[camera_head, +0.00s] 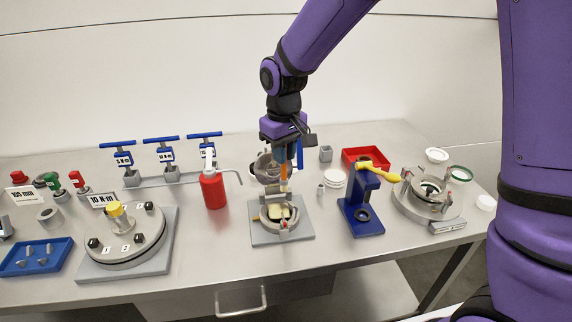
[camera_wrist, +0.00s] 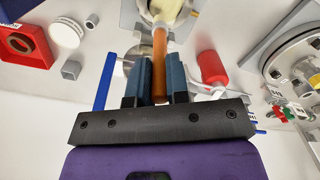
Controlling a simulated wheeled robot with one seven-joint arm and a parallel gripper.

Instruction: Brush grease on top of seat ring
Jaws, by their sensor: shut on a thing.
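My gripper (camera_head: 286,158) points down over the middle of the bench and is shut on the orange-brown handle of a brush (camera_head: 284,178). In the wrist view, my two blue-grey fingers (camera_wrist: 160,85) clamp the brush handle (camera_wrist: 160,48). A cream-coloured head or surface (camera_wrist: 165,8) shows at the handle's far end. Below the brush, a round metal fixture (camera_head: 283,230) stands on a grey base plate (camera_head: 262,240), with a pale yellowish patch inside. The seat ring appears to be in this fixture, but I cannot tell its edge clearly or whether the bristles touch it.
A red bottle (camera_head: 214,190) stands to the left, before a row of blue-handled torque tools (camera_head: 166,155). A blue stand with a yellow lever (camera_head: 364,203) is to the right, with a red tray (camera_head: 362,157) behind. A flanged assembly (camera_head: 127,240) sits at left.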

